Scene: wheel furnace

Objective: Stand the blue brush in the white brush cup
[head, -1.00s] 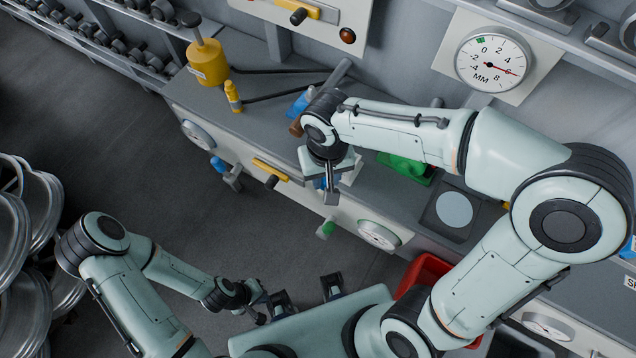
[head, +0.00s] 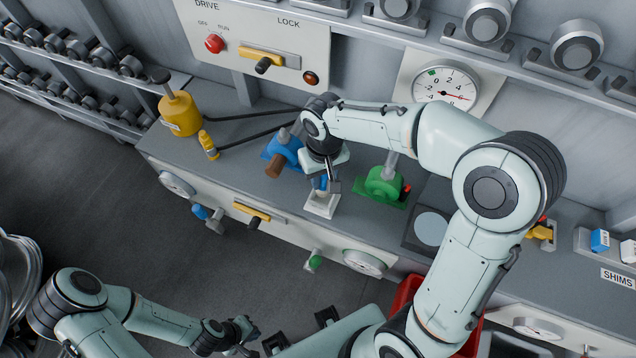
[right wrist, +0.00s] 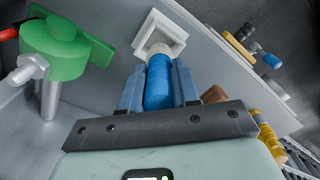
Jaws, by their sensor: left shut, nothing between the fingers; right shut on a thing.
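The blue brush (right wrist: 158,82) is held between the fingers of my right gripper (right wrist: 158,88), which is shut on it. In the head view, this gripper (head: 326,184) is over the bench with the brush (head: 319,183) pointing down. The white brush cup (head: 321,205) stands on the bench just below. In the right wrist view, the far end of the brush overlaps the square opening of the cup (right wrist: 165,24); I cannot tell how deep it reaches. My left gripper (head: 248,332) is shut and empty, low in the head view, away from the bench.
A blue fixture with a brown handle (head: 280,155) is left of the cup, and a green fixture (head: 384,184) is right of it. A yellow can (head: 180,112) and a small yellow bottle (head: 208,145) stand further left. A red bin (head: 407,294) is near my base.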

